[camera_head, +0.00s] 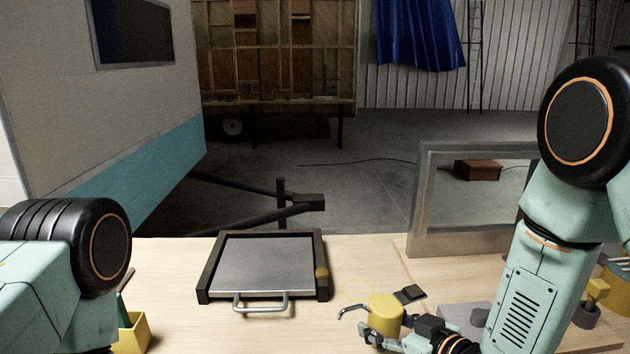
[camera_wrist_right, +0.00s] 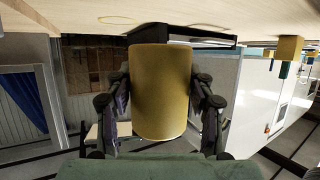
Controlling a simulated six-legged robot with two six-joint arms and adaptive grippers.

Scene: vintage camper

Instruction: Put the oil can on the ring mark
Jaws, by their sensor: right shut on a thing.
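The oil can (camera_head: 385,313) is a yellow cylinder with a thin grey spout reaching left. My right gripper (camera_head: 392,333) is shut on its sides, near the table's front. The wrist view shows the yellow can body (camera_wrist_right: 160,92) between both fingers; that view is upside down. The ring mark (camera_head: 358,290) is a faint yellow outline on the table, just beyond and left of the can. It also shows in the wrist view (camera_wrist_right: 115,20), apart from the can. Whether the can touches the table is unclear. My left gripper is out of view; only its arm shows.
A black-framed tray with a metal lid and handle (camera_head: 265,265) lies left of the ring. A small dark block (camera_head: 409,294) lies just behind the can. A grey upright frame (camera_head: 415,215) stands at the back right. A yellow bin (camera_head: 133,333) is at front left.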

